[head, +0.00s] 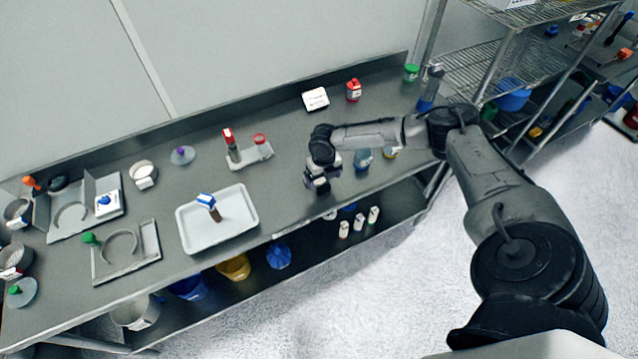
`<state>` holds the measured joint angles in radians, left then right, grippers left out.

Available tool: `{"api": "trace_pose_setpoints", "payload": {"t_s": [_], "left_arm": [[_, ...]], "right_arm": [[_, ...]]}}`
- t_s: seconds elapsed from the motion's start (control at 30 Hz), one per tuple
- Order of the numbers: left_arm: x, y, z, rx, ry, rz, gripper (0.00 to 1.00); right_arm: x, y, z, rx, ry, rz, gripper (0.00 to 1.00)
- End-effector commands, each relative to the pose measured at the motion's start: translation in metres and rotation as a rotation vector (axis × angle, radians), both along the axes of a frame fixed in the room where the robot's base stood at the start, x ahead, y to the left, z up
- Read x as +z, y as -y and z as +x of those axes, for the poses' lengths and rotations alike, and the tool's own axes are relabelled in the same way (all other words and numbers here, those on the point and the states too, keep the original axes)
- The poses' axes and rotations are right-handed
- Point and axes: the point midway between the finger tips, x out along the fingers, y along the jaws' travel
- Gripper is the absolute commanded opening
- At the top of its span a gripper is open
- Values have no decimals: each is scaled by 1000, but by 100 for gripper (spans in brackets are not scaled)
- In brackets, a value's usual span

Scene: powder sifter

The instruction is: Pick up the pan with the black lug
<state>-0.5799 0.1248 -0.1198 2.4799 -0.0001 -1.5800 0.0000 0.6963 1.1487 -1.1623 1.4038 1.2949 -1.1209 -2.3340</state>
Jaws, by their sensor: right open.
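Small round metal pans stand on the grey bench: one (143,175) left of centre and others at the far left edge, an upper one (18,212) and a lower one (12,260). Their lugs are too small to tell which is black. A dark round piece with a black top (57,184) sits at the back left. My right gripper (320,187) is open, pointing down over the front part of the bench, well right of the pans. Its fingertips are small in this view, and I see nothing held. My left gripper is not in view.
A white tray (240,238) holding a blue-topped item lies between the pans and my gripper. Left of it is a grey fixture with a ring (150,245). A red-topped stand (250,155) is behind. A wire shelf (490,65) stands right.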

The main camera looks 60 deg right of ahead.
Motion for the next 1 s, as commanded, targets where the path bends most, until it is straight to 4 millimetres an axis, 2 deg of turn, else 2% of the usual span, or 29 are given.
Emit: {"api": "trace_pose_setpoints", "payload": {"t_s": [0.23,0.6,0.93,1.0], "left_arm": [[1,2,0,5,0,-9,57],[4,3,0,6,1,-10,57],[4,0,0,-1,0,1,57],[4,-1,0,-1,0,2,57]], "right_arm": [[-13,0,-1,-1,-2,-1,91],[-55,1,-2,-2,-2,0,91],[-59,2,-2,-1,-1,-1,91],[-59,2,-2,-1,-1,-1,84]]}}
